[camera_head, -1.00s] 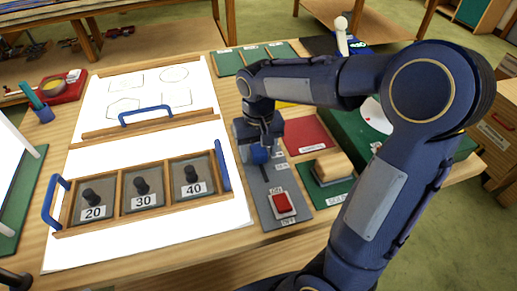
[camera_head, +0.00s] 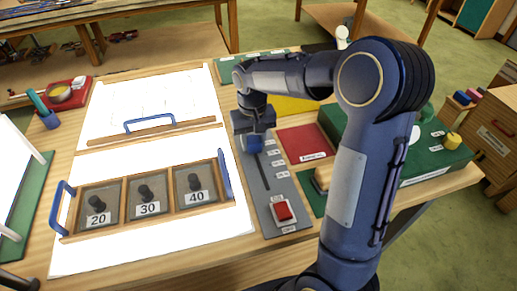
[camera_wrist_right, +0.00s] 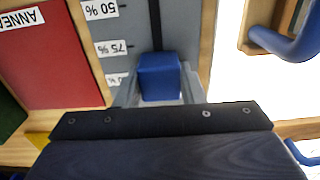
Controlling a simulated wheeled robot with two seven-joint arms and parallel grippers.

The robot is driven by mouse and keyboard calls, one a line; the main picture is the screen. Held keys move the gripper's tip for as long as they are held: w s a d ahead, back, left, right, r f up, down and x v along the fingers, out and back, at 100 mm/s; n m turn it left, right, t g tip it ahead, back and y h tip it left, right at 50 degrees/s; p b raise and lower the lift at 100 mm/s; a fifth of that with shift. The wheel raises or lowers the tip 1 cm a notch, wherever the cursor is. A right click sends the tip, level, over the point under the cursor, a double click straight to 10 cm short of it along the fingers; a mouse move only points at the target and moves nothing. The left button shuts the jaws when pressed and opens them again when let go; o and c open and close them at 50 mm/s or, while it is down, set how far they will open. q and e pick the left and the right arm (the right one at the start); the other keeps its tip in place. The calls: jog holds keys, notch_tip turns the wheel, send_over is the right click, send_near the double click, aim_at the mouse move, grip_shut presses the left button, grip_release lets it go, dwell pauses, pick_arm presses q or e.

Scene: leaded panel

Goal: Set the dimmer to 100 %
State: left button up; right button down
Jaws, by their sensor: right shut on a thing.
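The dimmer is a grey panel (camera_head: 272,212) with a dark straight slot and white percent labels along its right side in the head view. Its blue slider knob (camera_wrist_right: 159,77) is at the far end of the slot, past the 75 % label (camera_wrist_right: 112,48) and about level with the last label (camera_wrist_right: 117,79), whose text is partly hidden. My right gripper (camera_head: 253,141) is shut on the blue knob, with a finger on each side of it; the knob also shows in the head view (camera_head: 252,144). My left gripper is not in view.
A red rocker switch (camera_head: 284,211) sits at the panel's near end. A wooden tray (camera_head: 103,231) with several numbered knobbed compartments and blue handles lies to the left. A red mat (camera_head: 304,142) and a green case (camera_head: 333,122) lie to the right.

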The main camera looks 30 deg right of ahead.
jog(key=shift+w+d+r, duration=0.1)
jog(key=shift+w+d, duration=0.1)
jog(key=shift+w, duration=0.65)
jog(key=c, duration=0.9)
grip_release()
jog(key=shift+w, duration=0.1)
notch_tip(320, 180, up, 8)
jog(key=shift+f, duration=0.25)
jog(key=shift+r, duration=0.1)
